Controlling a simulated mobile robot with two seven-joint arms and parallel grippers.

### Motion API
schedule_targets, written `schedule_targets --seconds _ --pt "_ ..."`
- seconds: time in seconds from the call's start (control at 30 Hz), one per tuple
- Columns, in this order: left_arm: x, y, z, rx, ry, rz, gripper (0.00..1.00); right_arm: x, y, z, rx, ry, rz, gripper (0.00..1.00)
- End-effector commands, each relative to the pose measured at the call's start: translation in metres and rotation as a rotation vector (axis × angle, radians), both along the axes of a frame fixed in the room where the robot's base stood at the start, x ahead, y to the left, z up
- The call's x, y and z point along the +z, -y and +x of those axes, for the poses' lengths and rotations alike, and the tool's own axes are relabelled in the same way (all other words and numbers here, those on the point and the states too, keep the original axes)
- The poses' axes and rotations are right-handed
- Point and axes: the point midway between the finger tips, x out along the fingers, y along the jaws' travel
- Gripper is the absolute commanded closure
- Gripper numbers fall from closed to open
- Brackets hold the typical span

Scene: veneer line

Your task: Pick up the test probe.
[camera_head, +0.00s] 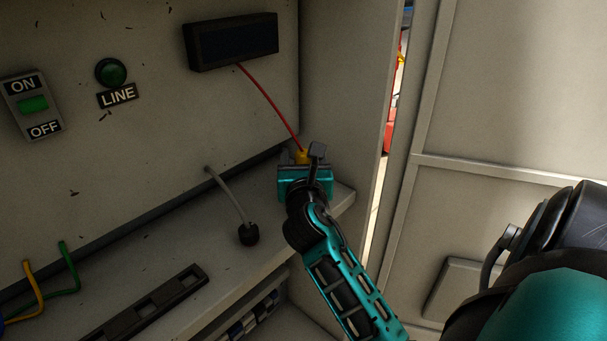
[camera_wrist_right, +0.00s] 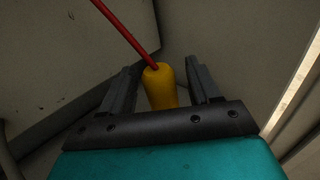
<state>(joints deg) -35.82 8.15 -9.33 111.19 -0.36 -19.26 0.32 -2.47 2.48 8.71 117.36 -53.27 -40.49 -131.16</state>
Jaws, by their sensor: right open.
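The test probe (camera_head: 301,155) is yellow, with a red lead leaving its top. It is at the right end of the grey ledge in the head view, partly hidden by my gripper. In the right wrist view the yellow probe (camera_wrist_right: 159,86) stands between the two dark fingers, with a gap visible on each side; its lower part is hidden behind the gripper body. My right gripper (camera_head: 302,163) is open around the probe, and its fingers also show in the right wrist view (camera_wrist_right: 160,88). My left gripper is not in view.
The red lead (camera_head: 270,105) runs up to a dark display box (camera_head: 232,41) on the panel. A grey cable with a black plug (camera_head: 249,235) hangs over the ledge to the left. A slotted dark rail (camera_head: 150,308) lies lower left. A cabinet wall (camera_head: 345,90) stands close behind.

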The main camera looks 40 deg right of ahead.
Motion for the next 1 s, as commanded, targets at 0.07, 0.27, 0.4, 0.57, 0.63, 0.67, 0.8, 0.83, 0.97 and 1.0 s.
schedule_targets --seconds 0.07,0.27,0.4,0.57,0.63,0.67,0.8,0.83,0.97,1.0 --pt "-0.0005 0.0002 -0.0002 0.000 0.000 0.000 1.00 0.0001 -0.0006 -0.0001 0.000 0.000 0.000 0.39" --pt "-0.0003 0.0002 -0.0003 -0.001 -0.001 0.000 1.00 0.0004 -0.0005 -0.0001 0.000 0.000 0.000 0.39" --pt "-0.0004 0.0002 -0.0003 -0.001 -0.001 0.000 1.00 0.0004 -0.0005 -0.0001 0.000 0.000 0.000 0.51" --pt "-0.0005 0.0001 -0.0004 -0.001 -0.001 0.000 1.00 0.0004 -0.0003 -0.0001 0.000 0.000 0.000 0.66" --pt "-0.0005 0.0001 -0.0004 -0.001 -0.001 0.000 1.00 0.0004 -0.0003 -0.0001 0.000 0.000 0.000 0.73" --pt "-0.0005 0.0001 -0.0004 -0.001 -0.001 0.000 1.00 0.0004 -0.0003 -0.0001 0.000 0.000 0.000 0.76" --pt "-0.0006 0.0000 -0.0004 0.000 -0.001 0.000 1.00 0.0004 -0.0003 -0.0001 0.000 0.001 -0.001 0.89" --pt "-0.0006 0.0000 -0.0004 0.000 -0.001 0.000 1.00 0.0004 -0.0003 -0.0001 0.000 0.001 -0.001 0.92" --pt "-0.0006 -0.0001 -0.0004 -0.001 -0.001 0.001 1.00 0.0007 -0.0003 0.0000 0.000 0.001 -0.001 0.93" --pt "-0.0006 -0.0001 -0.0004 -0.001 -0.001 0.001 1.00 0.0007 -0.0002 -0.0001 0.000 0.001 -0.001 0.94"
